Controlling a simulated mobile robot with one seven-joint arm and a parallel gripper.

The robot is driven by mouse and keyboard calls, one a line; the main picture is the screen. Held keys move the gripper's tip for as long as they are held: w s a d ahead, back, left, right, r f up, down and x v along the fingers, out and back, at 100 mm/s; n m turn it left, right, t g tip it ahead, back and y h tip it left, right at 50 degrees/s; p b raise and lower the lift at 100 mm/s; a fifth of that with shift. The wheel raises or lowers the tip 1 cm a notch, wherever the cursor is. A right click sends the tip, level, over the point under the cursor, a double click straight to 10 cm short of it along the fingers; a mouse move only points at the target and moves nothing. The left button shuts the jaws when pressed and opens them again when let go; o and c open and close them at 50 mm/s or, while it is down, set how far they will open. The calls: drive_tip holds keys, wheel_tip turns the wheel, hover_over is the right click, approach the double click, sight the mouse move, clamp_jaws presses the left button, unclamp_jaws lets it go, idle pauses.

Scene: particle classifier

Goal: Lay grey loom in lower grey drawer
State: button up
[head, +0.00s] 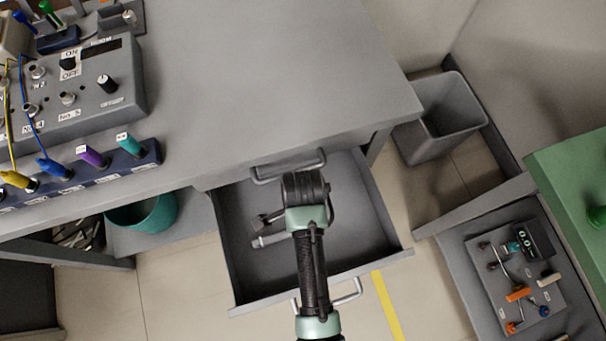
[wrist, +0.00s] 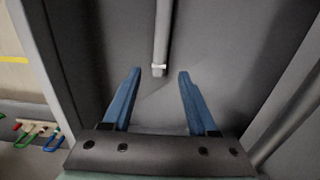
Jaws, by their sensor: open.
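The lower grey drawer (head: 235,275) is pulled open below the bench top, its front and handle toward me. A slim grey bar with a pale end, which looks like the grey loom (wrist: 162,35), lies on the drawer floor in the wrist view. A light grey piece in the drawer beside my arm in the head view may be the same bar. My gripper (wrist: 160,72) is inside the drawer, its blue fingers open. The bar's pale end is between the fingertips, and neither finger grips it. My arm hides part of the drawer in the head view.
The upper drawer handle (head: 288,165) sits just above the open drawer. A control box (head: 80,105) and a connector rack (head: 150,152) stand on the bench at left. A teal bin (head: 145,215) is left of the drawer, and a grey bin (head: 440,120) is at right.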

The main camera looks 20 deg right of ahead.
drive_tip(key=shift+r+p, duration=0.5)
drive_tip(key=shift+r, duration=1.9)
